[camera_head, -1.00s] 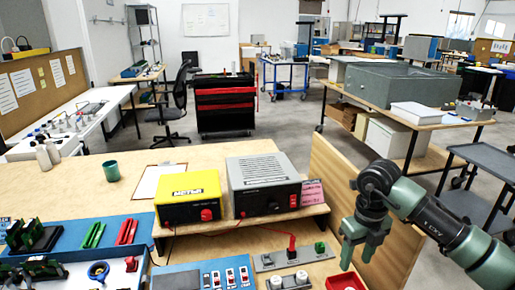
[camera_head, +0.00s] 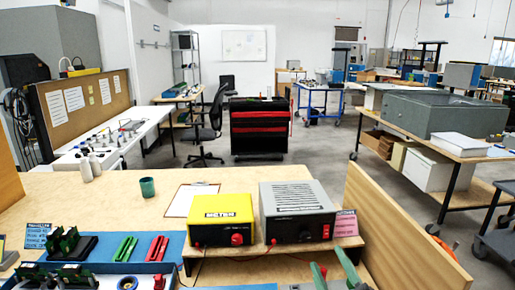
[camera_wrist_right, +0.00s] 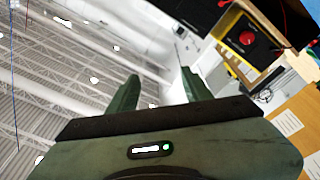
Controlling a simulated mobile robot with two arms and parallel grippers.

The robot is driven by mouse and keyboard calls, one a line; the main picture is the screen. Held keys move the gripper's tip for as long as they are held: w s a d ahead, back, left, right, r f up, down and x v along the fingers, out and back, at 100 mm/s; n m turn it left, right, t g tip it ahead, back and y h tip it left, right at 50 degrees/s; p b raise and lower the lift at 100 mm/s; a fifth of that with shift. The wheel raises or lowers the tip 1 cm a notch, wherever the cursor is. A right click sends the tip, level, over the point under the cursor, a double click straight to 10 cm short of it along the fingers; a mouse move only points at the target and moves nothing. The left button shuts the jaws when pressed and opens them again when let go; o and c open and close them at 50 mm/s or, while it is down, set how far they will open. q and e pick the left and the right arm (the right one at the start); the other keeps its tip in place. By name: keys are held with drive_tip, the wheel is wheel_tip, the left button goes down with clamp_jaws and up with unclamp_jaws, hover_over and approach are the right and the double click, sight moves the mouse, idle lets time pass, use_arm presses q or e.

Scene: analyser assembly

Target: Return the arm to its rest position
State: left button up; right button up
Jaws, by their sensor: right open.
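My right gripper (camera_head: 328,258) shows at the bottom edge of the head view, to the right of centre. My left gripper is not in view.
A yellow meter box (camera_head: 222,218) stands beside the grey box. A wooden side panel (camera_head: 400,235) rises at the bench's right edge. Blue trays with green and red parts lie front left.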

drive_tip(key=s+d+f+m+g+h, duration=0.25)
drive_tip(key=s+f+g, duration=0.2)
drive_tip(key=f, duration=0.35)
drive_tip(key=s+d+f+m+g+h, duration=0.25)
drive_tip(key=s+d+f+m, duration=0.2)
drive_tip(key=f, duration=0.35)
drive_tip(key=s+a+f+m+g+y, duration=0.1)
drive_tip(key=s+f+g, duration=0.35)
drive_tip(key=s, duration=0.45)
drive_tip(key=s+a+f+g+y, duration=0.1)
drive_tip(key=s+f+g, duration=0.35)
drive_tip(key=s, duration=0.45)
wheel_tip(320, 180, down, 26)
drive_tip(key=s+g, duration=0.1)
drive_tip(key=s+d+f+g, duration=0.1)
drive_tip(key=s+d+f, duration=0.2)
drive_tip(key=s+f, duration=1.4)
drive_tip(key=shift+s, duration=0.3)
drive_tip(key=shift+f, duration=0.1)
